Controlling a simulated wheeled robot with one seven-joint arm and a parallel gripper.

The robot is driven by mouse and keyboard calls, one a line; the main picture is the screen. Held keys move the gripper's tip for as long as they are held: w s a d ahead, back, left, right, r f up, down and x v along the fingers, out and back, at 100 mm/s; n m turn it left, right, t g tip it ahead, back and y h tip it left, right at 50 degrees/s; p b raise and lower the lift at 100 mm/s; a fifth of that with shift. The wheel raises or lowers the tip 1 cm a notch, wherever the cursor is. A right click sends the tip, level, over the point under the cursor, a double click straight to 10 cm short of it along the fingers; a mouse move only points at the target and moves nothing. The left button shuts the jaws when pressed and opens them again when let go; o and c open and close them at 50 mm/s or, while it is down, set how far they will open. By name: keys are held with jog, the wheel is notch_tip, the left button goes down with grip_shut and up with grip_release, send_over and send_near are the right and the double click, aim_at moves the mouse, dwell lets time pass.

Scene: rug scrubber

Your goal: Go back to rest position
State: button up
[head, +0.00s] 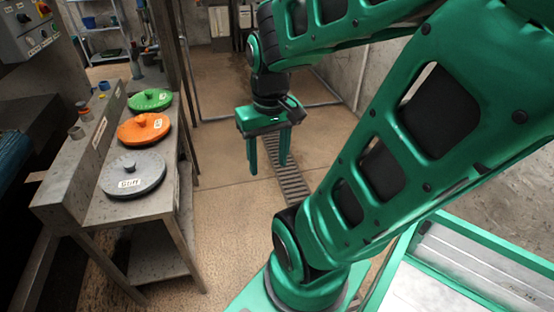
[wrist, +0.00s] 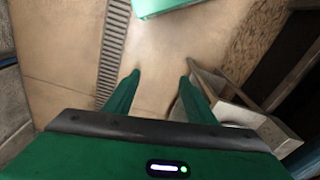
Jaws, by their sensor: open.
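My gripper (head: 268,165) hangs from my green arm in the middle of the head view, fingers pointing down. Its two green fingers are apart with nothing between them. It is over open floor, to the right of the bench and apart from it. In the wrist view the two fingers (wrist: 160,82) are also spread, with bare floor between their tips.
A metal bench (head: 92,210) on the left carries a green lid (head: 150,98), an orange lid (head: 143,127) and a grey lid (head: 133,174). A floor drain grate (head: 290,182) runs below my gripper. A control box (head: 28,28) is at upper left. The middle floor is clear.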

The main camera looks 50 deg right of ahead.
jog(key=s, duration=0.1)
jog(key=s+r+m, duration=0.1)
jog(key=s, duration=0.1)
jog(key=shift+s+d+g, duration=0.2)
jog(key=shift+s+g, duration=0.05)
jog(key=shift+g, duration=0.05)
